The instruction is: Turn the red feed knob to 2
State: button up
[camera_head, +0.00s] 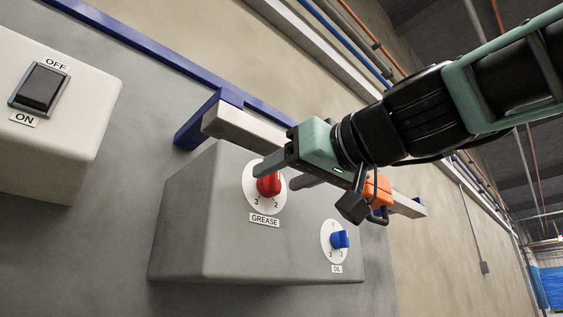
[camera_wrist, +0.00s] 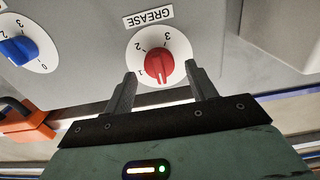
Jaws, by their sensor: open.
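The red feed knob (camera_head: 268,185) sits on a round white dial above the GREASE label, on the front of a grey box. It also shows in the wrist view (camera_wrist: 158,66), upside down, with 1, 2 and 3 readable around it. A pale line on the knob appears to point down in that picture, away from the GREASE label and off the 2. My gripper (camera_head: 274,177) is open at the dial. In the wrist view its fingers (camera_wrist: 160,72) stand on either side of the knob, with gaps visible. Whether they reach its depth is unclear.
A blue OIL knob (camera_head: 340,239) is on the same grey box (camera_head: 200,220), to the lower right. A pale box with a black OFF/ON switch (camera_head: 40,88) is at the left. A rail (camera_head: 240,130) runs behind the grey box's top. An orange part (camera_wrist: 22,118) shows in the wrist view.

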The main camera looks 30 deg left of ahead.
jog(key=shift+w+a, duration=0.15)
jog(key=shift+a, duration=0.45)
jog(key=c, duration=1)
